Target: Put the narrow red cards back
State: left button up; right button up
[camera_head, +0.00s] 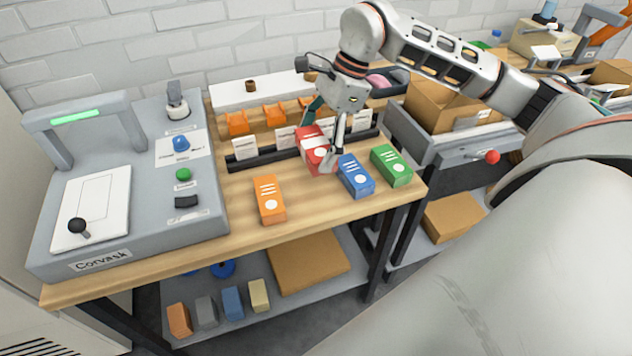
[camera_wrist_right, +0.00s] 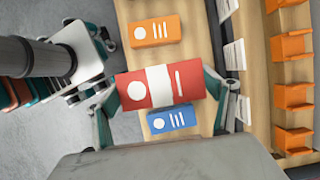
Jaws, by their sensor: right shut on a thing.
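My right gripper (camera_head: 322,142) is shut on a red card pack (camera_head: 312,150) with a white band. In the right wrist view the pack (camera_wrist_right: 160,88) lies across between the two teal fingers and looks larger than the other packs, so it is held above the wooden table (camera_head: 230,225). In the head view it is behind the blue pack (camera_head: 356,177), near the black rail with white labels (camera_head: 245,148). The left gripper is not in the head view; what appears to be it (camera_wrist_right: 92,68) shows at the left of the wrist view, its opening unclear.
An orange pack (camera_head: 269,199) and a green pack (camera_head: 391,165) lie on the table. Orange holders (camera_head: 237,123) stand behind the rail. A grey machine (camera_head: 130,160) fills the table's left. The table's front edge between machine and orange pack is clear.

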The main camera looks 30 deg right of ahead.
aim_at(310, 193)
notch_tip(310, 193, down, 12)
jog(key=shift+r, duration=0.15)
dwell(0.3)
jog(key=o, duration=1.4)
